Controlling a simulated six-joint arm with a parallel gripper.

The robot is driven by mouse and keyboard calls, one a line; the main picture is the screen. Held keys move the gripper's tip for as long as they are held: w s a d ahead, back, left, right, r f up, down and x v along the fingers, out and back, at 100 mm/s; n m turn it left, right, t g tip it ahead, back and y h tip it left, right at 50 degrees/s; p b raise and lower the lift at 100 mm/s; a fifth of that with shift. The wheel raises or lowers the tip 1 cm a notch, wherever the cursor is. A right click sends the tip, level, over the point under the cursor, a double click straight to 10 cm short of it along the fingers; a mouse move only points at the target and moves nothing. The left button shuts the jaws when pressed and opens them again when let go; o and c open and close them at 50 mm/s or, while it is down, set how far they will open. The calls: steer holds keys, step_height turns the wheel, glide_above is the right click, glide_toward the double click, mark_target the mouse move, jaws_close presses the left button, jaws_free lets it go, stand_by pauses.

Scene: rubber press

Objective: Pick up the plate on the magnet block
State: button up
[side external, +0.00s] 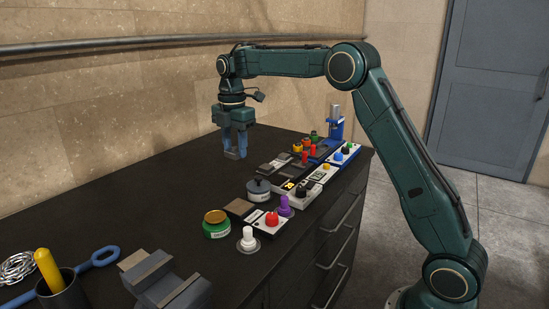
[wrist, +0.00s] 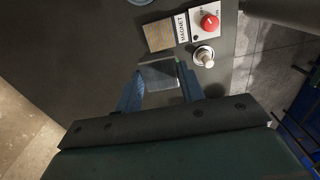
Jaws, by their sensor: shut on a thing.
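My gripper (side external: 235,154) is raised above the dark bench, shut on a small grey plate (wrist: 160,74). In the wrist view, the plate sits between the two blue fingertips (wrist: 158,80). In the side view, a grey piece (side external: 232,155) shows at the fingertips, clear of the bench top. The magnet block's tan pad (wrist: 159,37) lies bare next to the white panel marked MAGNET (wrist: 182,31), which has a red knob (wrist: 209,22). In the side view, the pad (side external: 238,207) and red knob (side external: 271,218) are in front of the gripper, toward the camera.
A green jar (side external: 215,225), a white knob (side external: 248,240) and a purple knob (side external: 284,206) stand by the magnet block. A grey lidded pot (side external: 259,189) and several control boxes (side external: 317,172) line the bench. The bench's back left is clear.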

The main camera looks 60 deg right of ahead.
mark_target(235, 150)
steer(key=shift+r, duration=2)
